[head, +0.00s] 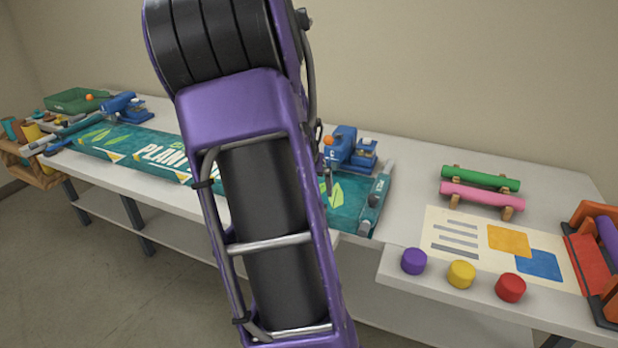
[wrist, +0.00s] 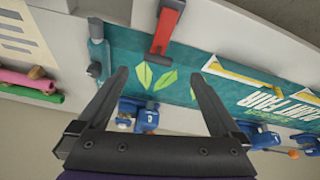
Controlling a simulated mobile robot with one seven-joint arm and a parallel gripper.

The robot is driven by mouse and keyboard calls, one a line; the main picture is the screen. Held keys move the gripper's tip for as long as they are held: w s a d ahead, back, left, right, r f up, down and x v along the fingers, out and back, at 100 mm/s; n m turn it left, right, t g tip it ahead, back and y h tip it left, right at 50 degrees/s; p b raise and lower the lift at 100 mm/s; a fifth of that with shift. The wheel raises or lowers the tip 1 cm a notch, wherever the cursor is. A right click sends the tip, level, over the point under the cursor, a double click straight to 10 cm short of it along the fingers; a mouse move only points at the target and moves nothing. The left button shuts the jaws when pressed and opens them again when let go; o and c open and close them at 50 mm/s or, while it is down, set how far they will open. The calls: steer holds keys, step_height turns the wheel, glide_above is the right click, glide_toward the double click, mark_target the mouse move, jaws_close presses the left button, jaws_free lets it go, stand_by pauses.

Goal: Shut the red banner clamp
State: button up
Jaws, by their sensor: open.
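The red banner clamp (wrist: 165,32) shows in the wrist view at top centre, at the edge of the teal banner (wrist: 185,62). Its red bar points away from the banner, with a dark end on the banner side; I cannot tell how far it is raised. My gripper (wrist: 158,78) is open and empty. Its two dark fingers are spread below the clamp in the picture, apart from it as far as I can see. In the head view my arm covers the middle of the banner (head: 120,143), and the clamp is hidden there.
Blue presses (head: 350,148) stand along the back edge of the banner. A grey-teal rail (head: 376,198) lies at its right end. Green (head: 480,178) and pink (head: 482,198) rolls, a printed sheet (head: 460,245) and coloured pucks (head: 461,273) lie on the right.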

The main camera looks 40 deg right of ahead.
steer(key=shift+v, duration=1.45)
steer(key=shift+a, duration=0.1)
steer(key=c, duration=0.4)
steer(key=shift+a+r+h, duration=0.2)
steer(key=shift+a+h, duration=0.1)
steer(key=shift+a, duration=0.2)
steer(key=c, duration=0.4)
steer(key=shift+s+a+r+m+h+p, duration=0.15)
steer(key=shift+a+r+m+h+p, duration=0.05)
steer(key=shift+a+r+m, duration=0.2)
steer(key=shift+s+a+r+m+h+p, duration=0.2)
steer(key=shift+a+r+m, duration=0.1)
steer(key=shift+a+m, duration=0.15)
steer(key=c, duration=0.8)
steer(key=shift+s+a+r+m+h, duration=0.15)
steer(key=shift+a+r+m+h, duration=0.15)
steer(key=shift+r+m, duration=0.1)
